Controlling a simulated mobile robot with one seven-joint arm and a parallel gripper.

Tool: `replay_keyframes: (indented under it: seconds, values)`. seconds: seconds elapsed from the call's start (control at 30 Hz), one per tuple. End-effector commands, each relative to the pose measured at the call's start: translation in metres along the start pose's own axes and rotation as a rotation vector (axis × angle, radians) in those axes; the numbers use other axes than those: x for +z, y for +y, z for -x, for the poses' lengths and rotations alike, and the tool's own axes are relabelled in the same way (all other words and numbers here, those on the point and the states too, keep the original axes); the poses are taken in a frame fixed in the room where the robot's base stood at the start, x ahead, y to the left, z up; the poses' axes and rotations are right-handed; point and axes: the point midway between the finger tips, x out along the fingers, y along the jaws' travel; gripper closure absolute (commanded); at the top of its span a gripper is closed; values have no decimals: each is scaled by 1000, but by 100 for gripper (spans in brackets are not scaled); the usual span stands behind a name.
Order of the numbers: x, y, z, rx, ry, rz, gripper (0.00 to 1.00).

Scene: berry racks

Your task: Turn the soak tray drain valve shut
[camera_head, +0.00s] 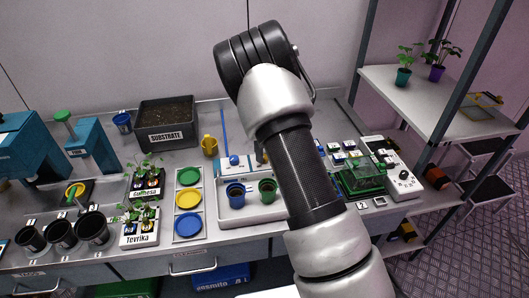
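A white tray (265,212), which looks like the soak tray, stands on the bench in the middle of the camera_head view. It holds a blue pot (235,196) and a green pot (267,190). A small blue knob (234,160) shows at the tray's back edge; I cannot tell whether it is the drain valve or how it is turned. My arm rises from the lower right, bends at the top and covers the tray's right part. My gripper cannot be made out; the arm hides that area.
Left of the tray is a rack (175,213) of green, yellow and blue discs. Behind stand a yellow jug (209,146) and a substrate bin (168,142). Seedling trays and black pots fill the left. A green-based clear box (362,178) and a white device (405,181) stand right.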

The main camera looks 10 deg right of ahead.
Motion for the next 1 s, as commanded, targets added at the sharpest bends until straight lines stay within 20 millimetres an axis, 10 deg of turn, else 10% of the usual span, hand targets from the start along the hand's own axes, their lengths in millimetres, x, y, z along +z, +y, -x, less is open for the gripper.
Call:
replay_keyframes:
  seconds: [0.6,1.0]
  values:
    - [1,0,139,-3,-4,0,63]
    - [0,0,161,-2,-2,0,63]
